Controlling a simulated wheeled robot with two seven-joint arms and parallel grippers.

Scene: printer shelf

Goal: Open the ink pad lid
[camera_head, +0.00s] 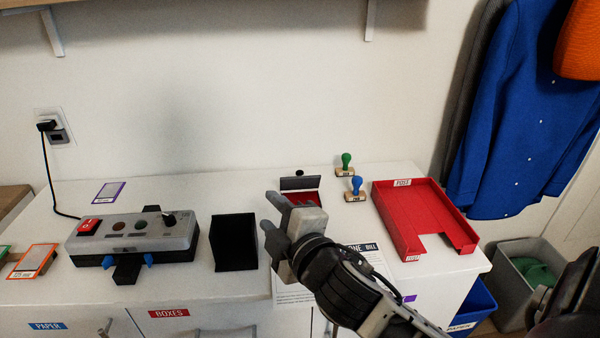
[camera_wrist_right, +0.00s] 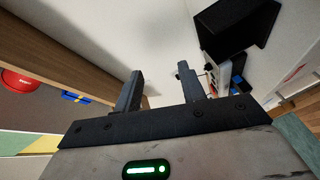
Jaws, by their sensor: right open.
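The ink pad (camera_head: 305,199) sits on the white cabinet top near the wall, its red inside showing. Its dark grey lid (camera_head: 300,183) stands raised at the back edge, with a small black knob (camera_head: 300,172) showing just above it. My right gripper (camera_head: 268,213) is open and empty, in front and to the left of the pad in the head view, and it hides part of the pad. Its two separated fingers also show in the wrist view (camera_wrist_right: 160,82), with nothing between them. My left gripper is not in view.
A green stamp (camera_head: 346,164) and a blue stamp (camera_head: 355,188) stand right of the pad. Farther right is a red tray (camera_head: 405,240). A black box (camera_head: 235,243) and a grey switch device (camera_head: 140,238) stand to the left. A printed sheet lies under my arm.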

